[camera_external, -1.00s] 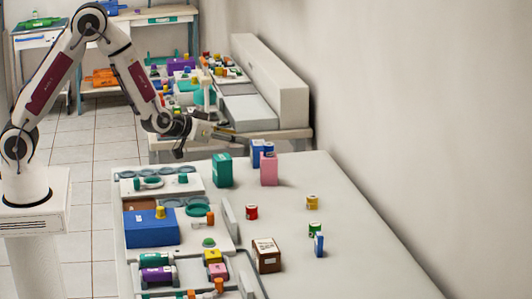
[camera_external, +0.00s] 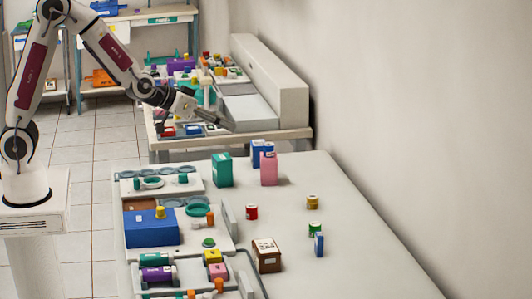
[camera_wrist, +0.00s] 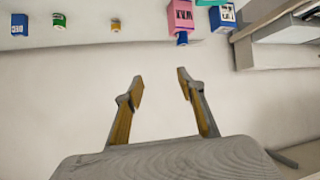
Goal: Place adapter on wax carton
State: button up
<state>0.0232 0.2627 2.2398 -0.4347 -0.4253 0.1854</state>
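My gripper (camera_external: 225,122) is raised beyond the far end of the near table, close to the back bench. In the wrist view my gripper (camera_wrist: 159,80) is open, with nothing between its fingers. Carton-like items are a green box (camera_external: 222,170), a blue box (camera_external: 262,148), a pink container (camera_external: 269,170) and a brown box with a pale top (camera_external: 267,256). Small pieces are a red can (camera_external: 251,213), a yellow can (camera_external: 312,202), a green can (camera_external: 315,229) and a narrow blue item (camera_external: 319,245).
A large blue block (camera_external: 152,229) and trays of small parts fill the near table's left side. Its right side (camera_external: 365,250) is mostly clear. The back bench (camera_external: 225,140) is crowded and carries a long pale housing (camera_external: 275,85). A wall runs along the right.

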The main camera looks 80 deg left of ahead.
jog(key=s+d+r+m+g+h, duration=0.1)
jog(key=s+d+r, duration=0.25)
jog(key=s, duration=0.45)
jog(key=s+d+r+m+g+h, duration=0.15)
jog(key=s+r, duration=0.25)
jog(key=s, duration=0.5)
jog(key=s+a+g, duration=0.1)
jog(key=s+g, duration=0.2)
jog(key=s, duration=1.7)
jog(key=shift+s+a+f+m, duration=0.15)
jog(key=shift+a+f+m, duration=0.15)
jog(key=shift+a+m, duration=0.15)
